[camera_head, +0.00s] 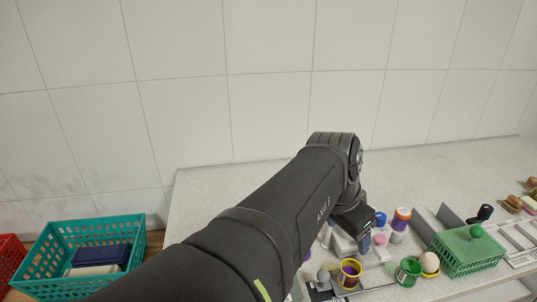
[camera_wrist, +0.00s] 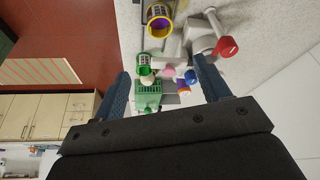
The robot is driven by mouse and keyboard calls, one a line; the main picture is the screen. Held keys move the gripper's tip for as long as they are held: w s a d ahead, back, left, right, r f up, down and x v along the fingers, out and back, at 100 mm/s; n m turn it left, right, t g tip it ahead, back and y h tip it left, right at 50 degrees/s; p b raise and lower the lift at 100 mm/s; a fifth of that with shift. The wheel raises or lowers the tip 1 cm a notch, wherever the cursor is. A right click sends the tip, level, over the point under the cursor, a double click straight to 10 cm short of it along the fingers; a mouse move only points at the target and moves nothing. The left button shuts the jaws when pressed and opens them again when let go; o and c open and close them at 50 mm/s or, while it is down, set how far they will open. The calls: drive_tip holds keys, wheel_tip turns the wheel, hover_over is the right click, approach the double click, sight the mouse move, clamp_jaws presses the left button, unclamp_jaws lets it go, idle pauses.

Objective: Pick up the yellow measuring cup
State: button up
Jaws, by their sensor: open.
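A yellow cup (camera_head: 349,273) with a purple inside stands on the stone counter near its front edge, just right of my arm in the head view. It also shows at the top of the wrist view (camera_wrist: 158,22), beyond my fingertips. My gripper (camera_wrist: 161,67) is open, with its two blue fingers spread wide and apart from the cup. In the head view my gripper (camera_head: 364,238) hangs low over the counter behind the cup, partly hidden by my wrist.
A green cup (camera_head: 408,272), a purple-and-orange container (camera_head: 401,219), a blue-capped item (camera_head: 380,218) and a pink one (camera_head: 379,240) crowd nearby. A green basket (camera_head: 468,251) stands to the right. Teal (camera_head: 80,255) and red (camera_head: 10,262) baskets are at left. The counter's back is clear.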

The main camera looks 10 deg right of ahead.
sight(351, 269)
drive_tip(key=shift+n, duration=0.3)
drive_tip(key=x, duration=1.8)
drive_tip(key=shift+s+a+f, duration=0.1)
drive_tip(key=shift+a+f, duration=0.15)
drive_tip(key=shift+f, duration=0.05)
drive_tip(key=c, duration=1)
drive_tip(key=shift+c, duration=0.2)
